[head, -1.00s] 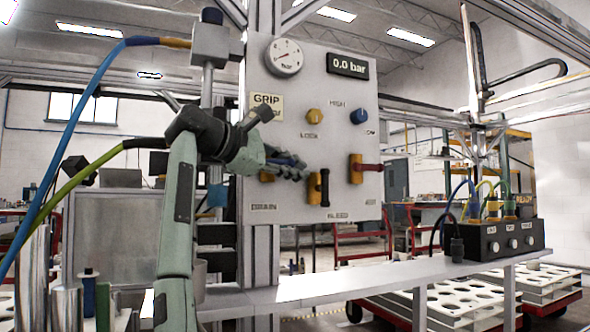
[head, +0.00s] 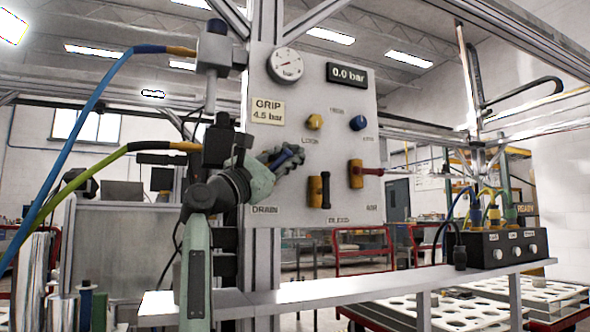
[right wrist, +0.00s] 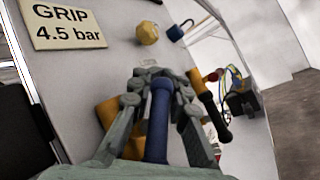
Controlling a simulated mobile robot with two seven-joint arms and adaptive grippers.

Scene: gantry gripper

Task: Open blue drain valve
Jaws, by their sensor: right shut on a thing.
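The blue drain valve handle (head: 287,155) is on the lower left of the light grey panel (head: 345,110), above the DRAIN label (head: 265,210). My right gripper (head: 284,159) is shut on this handle. In the head view the handle slants up to the right. In the right wrist view the blue handle (right wrist: 158,115) runs between the two fingers (right wrist: 159,82), with a yellow-orange valve body (right wrist: 108,110) partly hidden behind the left finger. My left gripper is not in view.
A black-handled bleed valve (head: 325,190) and a red-handled valve (head: 368,171) sit to the right of the drain valve. A yellow knob (head: 314,122) and a blue knob (head: 358,123) are above. The gauge (head: 286,64) and the 0.0 bar display (head: 347,75) are at the top. A shelf (head: 370,287) runs below.

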